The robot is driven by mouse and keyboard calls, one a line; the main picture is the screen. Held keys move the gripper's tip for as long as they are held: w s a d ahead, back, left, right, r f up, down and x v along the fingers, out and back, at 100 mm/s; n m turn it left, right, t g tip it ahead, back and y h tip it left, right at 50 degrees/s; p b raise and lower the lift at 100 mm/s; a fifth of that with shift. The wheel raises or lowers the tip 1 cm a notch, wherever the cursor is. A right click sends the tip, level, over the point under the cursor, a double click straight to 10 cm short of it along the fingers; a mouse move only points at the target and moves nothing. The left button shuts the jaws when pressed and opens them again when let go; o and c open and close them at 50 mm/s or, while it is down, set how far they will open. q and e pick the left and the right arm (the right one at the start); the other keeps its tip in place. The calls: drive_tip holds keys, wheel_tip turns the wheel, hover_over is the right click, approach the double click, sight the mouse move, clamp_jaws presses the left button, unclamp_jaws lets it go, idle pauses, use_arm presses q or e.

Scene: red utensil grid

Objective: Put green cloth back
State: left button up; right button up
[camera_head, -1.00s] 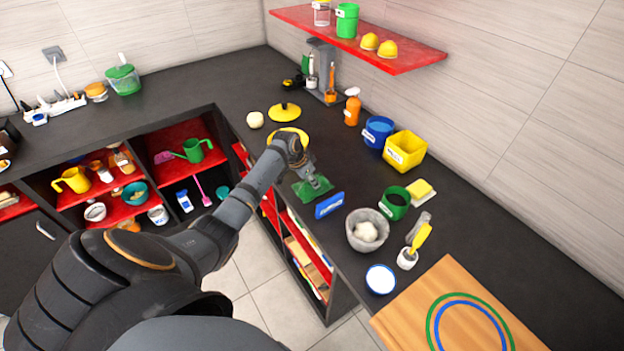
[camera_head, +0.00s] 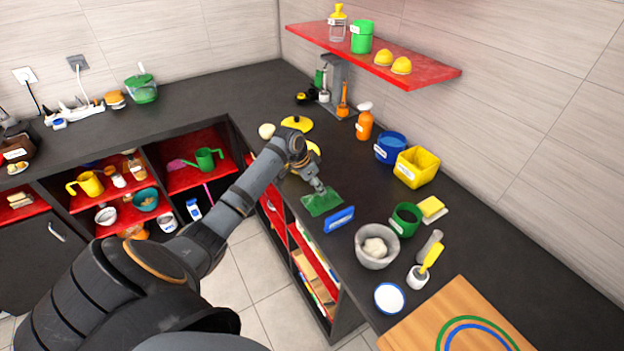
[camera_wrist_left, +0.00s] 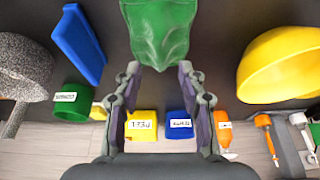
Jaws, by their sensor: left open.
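The green cloth (camera_head: 322,202) lies on the dark counter near its front edge, beside the blue labelled block. My left gripper (camera_head: 320,186) is just above the cloth's far side, pointing down. In the left wrist view, the cloth (camera_wrist_left: 158,28) is at the top centre, and my left gripper's fingers (camera_wrist_left: 160,80) are spread apart with the cloth's narrow end close to the gap. I cannot tell whether the fingertips touch the cloth. My right gripper is not in view.
Nearby are a grey bowl (camera_head: 377,258), a green cup (camera_head: 398,222), a yellow bin (camera_head: 432,160) and a blue container (camera_head: 381,150). Open red-lined shelves (camera_head: 310,262) are below.

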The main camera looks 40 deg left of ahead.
use_arm(q)
drive_tip(key=v, duration=0.5)
drive_tip(key=shift+s+r+b, duration=0.1)
drive_tip(key=shift+r+b, duration=0.15)
drive_tip(key=shift+b, duration=0.05)
